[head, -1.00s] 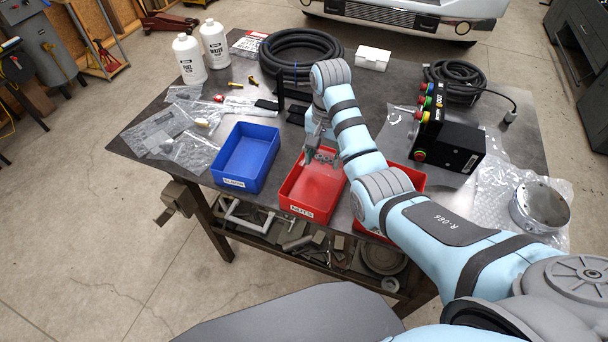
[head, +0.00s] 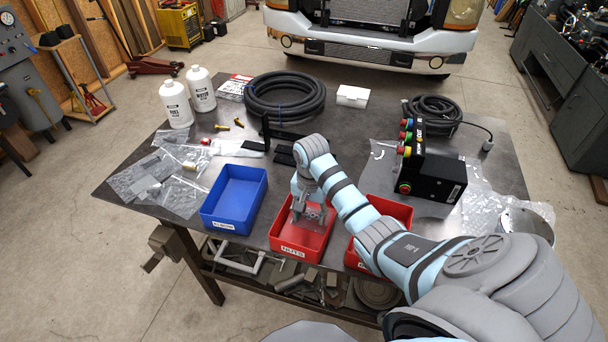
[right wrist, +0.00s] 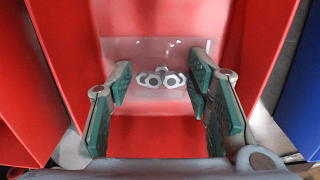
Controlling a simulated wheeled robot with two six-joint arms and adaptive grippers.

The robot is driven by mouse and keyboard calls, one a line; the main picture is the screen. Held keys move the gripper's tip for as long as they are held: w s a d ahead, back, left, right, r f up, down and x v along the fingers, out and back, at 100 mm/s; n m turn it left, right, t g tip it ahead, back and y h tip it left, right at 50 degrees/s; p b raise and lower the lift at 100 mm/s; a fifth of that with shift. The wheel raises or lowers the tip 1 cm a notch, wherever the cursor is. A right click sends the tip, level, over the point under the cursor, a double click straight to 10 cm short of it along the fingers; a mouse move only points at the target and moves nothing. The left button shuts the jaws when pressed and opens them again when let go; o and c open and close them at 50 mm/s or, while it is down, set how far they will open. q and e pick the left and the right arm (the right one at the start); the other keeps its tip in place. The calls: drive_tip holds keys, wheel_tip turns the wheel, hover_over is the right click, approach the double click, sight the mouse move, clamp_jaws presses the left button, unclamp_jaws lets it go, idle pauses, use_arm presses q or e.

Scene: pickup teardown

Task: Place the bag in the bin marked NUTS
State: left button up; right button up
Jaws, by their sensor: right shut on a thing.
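The red bin marked NUTS (head: 293,252) stands at the table's front edge, between a blue bin and another red bin. My right gripper (head: 299,215) points down into it. In the right wrist view the clear bag (right wrist: 160,66), with several silvery nuts in it, lies between the green-padded fingers of my right gripper (right wrist: 160,100). The fingers are shut on the bag, which is within the bin's red walls. I cannot tell whether the bag touches the bin floor. My left gripper is not in view.
The blue bin (head: 233,199) is left of the NUTS bin; the other red bin (head: 393,208) is on the right, partly behind my arm. Clear bags (head: 160,178) lie at the left. A black control box (head: 432,178) and coiled hose (head: 285,97) stand farther back.

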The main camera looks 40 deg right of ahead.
drive_tip(key=shift+f, duration=0.1)
drive_tip(key=o, duration=1.1)
drive_tip(key=shift+o, duration=0.2)
